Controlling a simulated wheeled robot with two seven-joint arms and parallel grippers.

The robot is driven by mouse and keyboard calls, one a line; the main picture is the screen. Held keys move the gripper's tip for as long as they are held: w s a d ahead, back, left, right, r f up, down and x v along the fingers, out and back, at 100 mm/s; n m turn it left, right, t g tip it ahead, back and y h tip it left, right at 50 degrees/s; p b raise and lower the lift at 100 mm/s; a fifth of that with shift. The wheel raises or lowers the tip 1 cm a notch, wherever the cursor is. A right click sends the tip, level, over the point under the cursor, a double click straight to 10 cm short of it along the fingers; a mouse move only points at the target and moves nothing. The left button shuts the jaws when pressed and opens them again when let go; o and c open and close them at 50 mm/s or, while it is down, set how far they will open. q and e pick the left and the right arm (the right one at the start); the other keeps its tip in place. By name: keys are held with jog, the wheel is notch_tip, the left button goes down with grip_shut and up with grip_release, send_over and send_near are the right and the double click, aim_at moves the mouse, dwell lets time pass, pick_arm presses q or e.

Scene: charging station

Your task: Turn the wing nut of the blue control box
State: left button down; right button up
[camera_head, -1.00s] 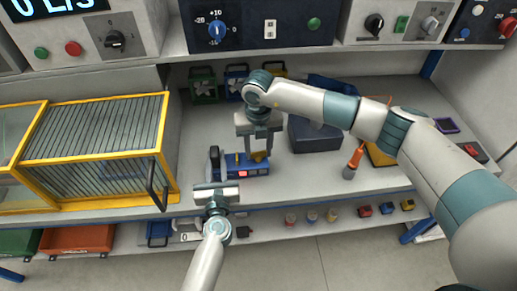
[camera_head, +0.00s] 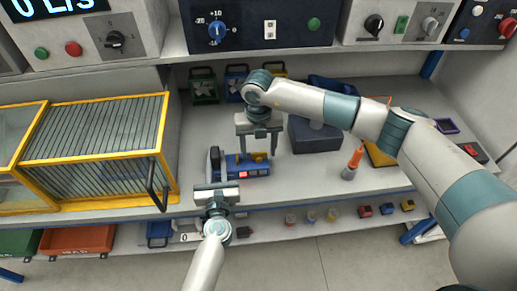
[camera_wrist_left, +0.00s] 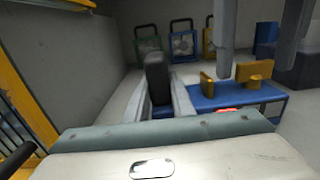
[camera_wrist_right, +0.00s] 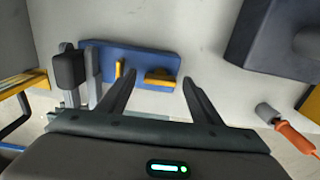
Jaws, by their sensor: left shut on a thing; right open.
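The blue control box (camera_head: 248,171) lies on the bench with a red-lit patch on its front. Its yellow wing nut (camera_wrist_right: 160,77) is on top; another small yellow piece (camera_wrist_right: 119,69) stands beside it. My left gripper (camera_head: 216,163) is shut on the black upright part (camera_wrist_left: 157,80) at the box's left end, one finger on each side. My right gripper (camera_head: 257,153) is open above the box's right part. In the right wrist view its fingers (camera_wrist_right: 160,78) point at the wing nut, apart from each other. Whether they touch it cannot be told.
A dark blue case (camera_head: 316,135) stands right of the box, with an orange-handled tool (camera_head: 354,162) near it. A yellow-framed cabinet (camera_head: 95,150) with a black handle is at the left. Small colored crates (camera_head: 203,86) stand behind.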

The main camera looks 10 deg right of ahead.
notch_tip(320, 180, up, 12)
dwell(0.6)
jog(key=shift+f, duration=0.1)
pick_arm(q)
jog(key=c, duration=1.4)
grip_release()
jog(key=shift+c, duration=0.2)
jog(key=shift+s, duration=0.1)
jog(key=s, duration=1.1)
jog(key=shift+s, duration=0.4)
